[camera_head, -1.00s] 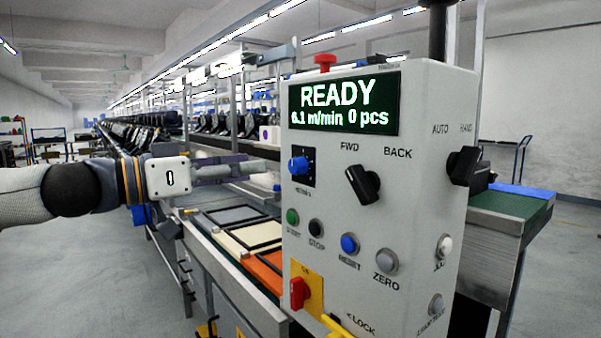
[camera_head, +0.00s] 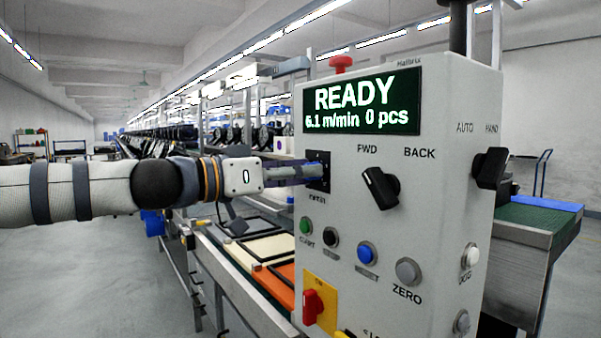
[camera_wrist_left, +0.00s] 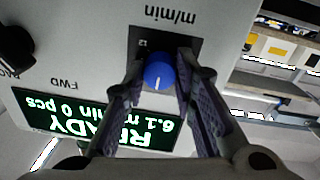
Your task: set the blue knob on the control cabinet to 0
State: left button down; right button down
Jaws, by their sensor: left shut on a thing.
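The control cabinet (camera_head: 438,225) is light grey, and its display (camera_head: 362,101) reads READY, 6.1 m/min, 0 pcs. My left gripper (camera_head: 317,172) reaches in from the left to the black dial plate below the display. In the head view its fingers hide the blue knob. In the upside-down left wrist view the blue knob (camera_wrist_left: 159,71) sits between the two fingers of the left gripper (camera_wrist_left: 161,62), which is shut on it. A short white mark on the knob points toward the display side. The dial's scale is mostly hidden. My right gripper is not in view.
Around the dial are a black FWD/BACK switch (camera_head: 380,188), a black AUTO/HAND switch (camera_head: 491,168), several push buttons and a red switch (camera_head: 312,306) on yellow. A red button (camera_head: 341,63) tops the cabinet. A conveyor with framed panels (camera_head: 262,247) runs behind at left.

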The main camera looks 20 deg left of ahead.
pick_arm(q)
jog(key=n, duration=1.4)
jog(key=n+t+y, duration=0.1)
jog(key=n, duration=1.3)
jog(key=shift+d+f, duration=0.1)
jog(key=shift+d, duration=0.05)
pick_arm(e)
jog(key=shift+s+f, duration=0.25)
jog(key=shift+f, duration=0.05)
pick_arm(q)
jog(key=shift+n, duration=0.3)
jog(key=c, duration=1.3)
grip_release()
